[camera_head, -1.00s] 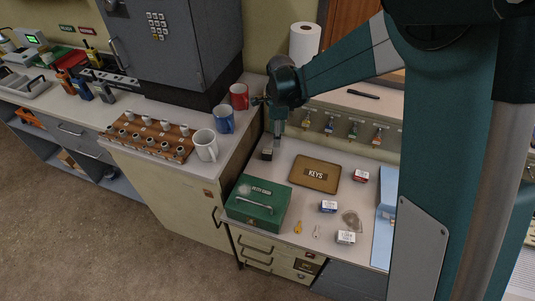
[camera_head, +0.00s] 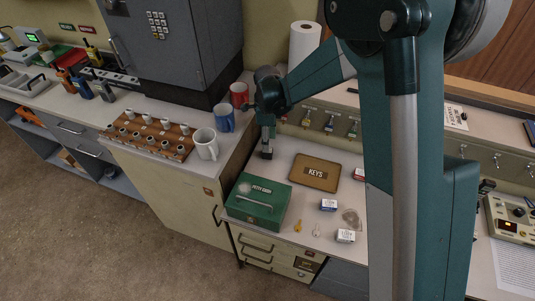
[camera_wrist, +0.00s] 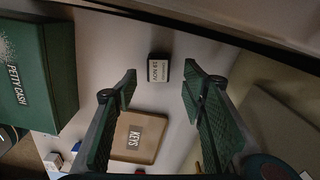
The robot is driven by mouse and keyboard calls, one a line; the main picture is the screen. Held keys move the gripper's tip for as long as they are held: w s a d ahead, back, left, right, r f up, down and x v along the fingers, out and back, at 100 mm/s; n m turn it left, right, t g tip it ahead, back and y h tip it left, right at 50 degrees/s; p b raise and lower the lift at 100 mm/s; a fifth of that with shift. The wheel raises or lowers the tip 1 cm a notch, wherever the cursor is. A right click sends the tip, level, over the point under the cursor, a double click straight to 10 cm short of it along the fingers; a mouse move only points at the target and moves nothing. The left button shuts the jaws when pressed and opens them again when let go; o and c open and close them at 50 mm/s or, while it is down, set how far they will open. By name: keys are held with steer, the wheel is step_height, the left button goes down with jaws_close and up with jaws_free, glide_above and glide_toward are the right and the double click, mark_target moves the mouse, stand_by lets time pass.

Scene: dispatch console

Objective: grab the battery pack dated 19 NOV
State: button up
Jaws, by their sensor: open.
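A small dark battery pack with a pale label (camera_wrist: 158,69) stands on the counter in the wrist view. Its label shows NOV, but the digits are too small to read surely. My gripper (camera_wrist: 158,82) is open, its two fingers apart on either side of the view, with the pack seen beyond the gap between the tips. Nothing is between the fingers. In the head view my gripper (camera_head: 268,138) points down at the counter's back left, close above a small dark block (camera_head: 267,153), apparently this pack. Small boxes, one blue and white (camera_head: 328,205), one white (camera_head: 345,236), lie farther right.
A green petty cash box (camera_head: 257,203) stands at the front left, with a brown KEYS tray (camera_head: 315,172) beside it. A red box (camera_head: 359,174) is partly hidden by my arm. Mugs (camera_head: 206,145) stand on the higher left counter. Keys hang on the back ledge.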

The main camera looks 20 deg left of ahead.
steer(key=shift+f, duration=0.6)
steer(key=shift+s+d+f+b, duration=0.1)
steer(key=shift+f+b, duration=0.55)
steer(key=shift+f, duration=2)
steer(key=c, duration=1)
steer(key=shift+r, duration=0.1)
steer(key=shift+r+p, duration=0.85)
steer(key=shift+r, duration=4.1)
